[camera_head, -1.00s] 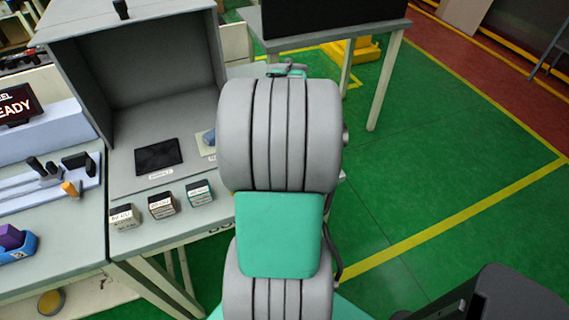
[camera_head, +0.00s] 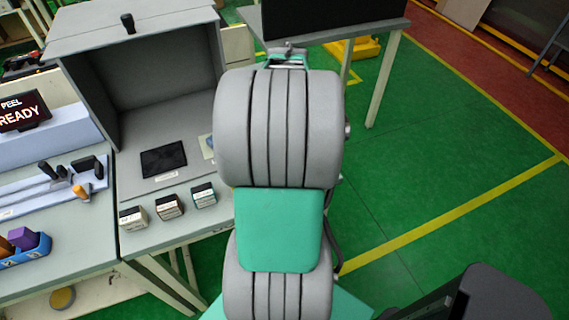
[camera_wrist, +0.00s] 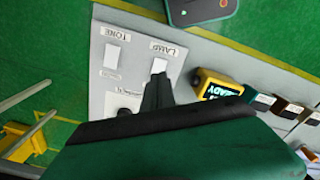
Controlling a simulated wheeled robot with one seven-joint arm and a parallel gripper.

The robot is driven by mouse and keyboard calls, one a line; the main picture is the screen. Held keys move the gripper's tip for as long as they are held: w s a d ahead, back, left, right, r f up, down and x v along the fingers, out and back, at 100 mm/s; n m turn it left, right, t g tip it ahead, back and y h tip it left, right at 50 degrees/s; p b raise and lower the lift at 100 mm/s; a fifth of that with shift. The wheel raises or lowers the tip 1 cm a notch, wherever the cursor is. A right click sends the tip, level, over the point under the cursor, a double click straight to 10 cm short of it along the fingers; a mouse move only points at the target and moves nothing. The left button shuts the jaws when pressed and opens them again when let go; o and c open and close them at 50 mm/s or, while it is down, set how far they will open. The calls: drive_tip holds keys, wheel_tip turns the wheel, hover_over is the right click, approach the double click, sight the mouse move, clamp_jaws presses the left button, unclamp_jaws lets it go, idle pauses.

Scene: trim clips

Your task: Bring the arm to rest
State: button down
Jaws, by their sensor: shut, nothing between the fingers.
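My arm fills the middle of the head view, with thick grey joints and a green link, folded upward toward the camera. Its far end and my gripper are mostly hidden behind the joints there. In the wrist view my gripper (camera_wrist: 158,92) shows as dark fingers, shut and empty. The fingertips appear in front of a pale panel (camera_wrist: 112,82) with white switches labelled TONE and LAMP. I cannot tell whether they touch it.
A yellow device (camera_wrist: 217,84) sits right of the fingers. In the head view, a grey booth (camera_head: 172,48) holds a black pad (camera_head: 163,159), with small boxes (camera_head: 170,206) in front. A dark screen (camera_head: 335,15) stands on the back table. Green floor (camera_head: 430,150) is open at right.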

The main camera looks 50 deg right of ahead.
drive_tip(key=shift+d+m, duration=0.1)
drive_tip(key=shift+m, duration=1.1)
drive_tip(key=shift+f+m, duration=0.3)
drive_tip(key=shift+m, duration=0.7)
drive_tip(key=s+a+f+m, duration=0.2)
drive_tip(key=a+m, duration=0.1)
drive_tip(key=shift+f, duration=0.25)
drive_tip(key=shift+s+a+r+m, duration=0.1)
drive_tip(key=shift+s+a+m, duration=0.1)
drive_tip(key=shift+a+m, duration=0.35)
drive_tip(key=shift+s+a+r+m, duration=0.1)
drive_tip(key=shift+s+a+m, duration=0.1)
drive_tip(key=shift+a+m, duration=0.3)
drive_tip(key=w+a+r+n+t, duration=0.1)
drive_tip(key=w+a+r+n, duration=0.2)
drive_tip(key=a, duration=0.6)
drive_tip(key=w+a+r+n+t, duration=0.1)
drive_tip(key=w+a+r+n, duration=0.2)
drive_tip(key=a, duration=0.6)
drive_tip(key=w+a+r+n+t, duration=0.2)
drive_tip(key=w+a+r+n, duration=0.2)
drive_tip(key=a, duration=0.5)
drive_tip(key=shift+w+r, duration=0.15)
drive_tip(key=shift+r, duration=0.2)
drive_tip(key=shift+d, duration=0.1)
